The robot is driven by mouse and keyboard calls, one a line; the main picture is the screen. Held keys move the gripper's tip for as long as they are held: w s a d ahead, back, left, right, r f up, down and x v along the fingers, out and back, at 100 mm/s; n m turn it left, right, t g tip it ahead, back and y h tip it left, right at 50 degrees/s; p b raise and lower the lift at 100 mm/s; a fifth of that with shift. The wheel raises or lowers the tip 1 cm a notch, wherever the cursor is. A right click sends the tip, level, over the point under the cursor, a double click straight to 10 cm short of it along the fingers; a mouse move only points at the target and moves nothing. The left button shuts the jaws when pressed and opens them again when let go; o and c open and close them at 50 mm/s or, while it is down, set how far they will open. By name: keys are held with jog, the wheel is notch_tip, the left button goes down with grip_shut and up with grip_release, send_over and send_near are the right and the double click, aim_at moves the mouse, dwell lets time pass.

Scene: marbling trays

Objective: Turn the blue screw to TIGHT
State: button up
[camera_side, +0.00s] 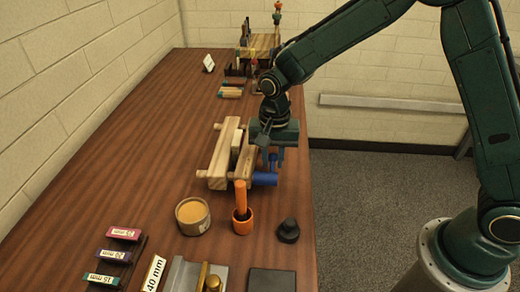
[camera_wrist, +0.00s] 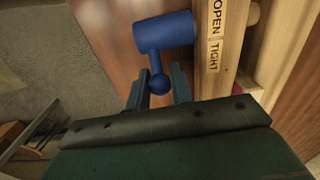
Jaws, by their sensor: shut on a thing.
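The blue screw (camera_side: 265,180) sticks out from the right side of the wooden clamp (camera_side: 217,183). In the wrist view, its thick blue barrel (camera_wrist: 165,34) lies across the top, with a bar and ball end (camera_wrist: 158,84) pointing down the picture. My gripper (camera_wrist: 161,80) has a finger on each side of the bar near the ball and is shut on it. The clamp's jaw bears the words OPEN (camera_wrist: 216,16) and TIGHT (camera_wrist: 213,54); the bar points down the picture, toward the TIGHT end. In the side view my gripper (camera_side: 274,154) hangs above the screw.
A pale block (camera_side: 236,146) sits between the clamp's wooden bars. In front stand a round tub (camera_side: 193,215), an orange cup (camera_side: 242,224) with an orange rod, and a black knob (camera_side: 289,230). Labelled blocks (camera_side: 124,234) lie front left. The table's left middle is clear.

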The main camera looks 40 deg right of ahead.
jog(key=shift+w+d+f, duration=0.1)
jog(key=shift+d+f, duration=0.05)
jog(key=shift+f, duration=0.1)
jog(key=shift+w+d+f, duration=0.1)
jog(key=shift+f, duration=0.15)
dwell(0.4)
jog(key=shift+f, duration=0.35)
jog(key=o, duration=0.6)
jog(key=shift+o, duration=0.2)
jog(key=shift+r, duration=0.35)
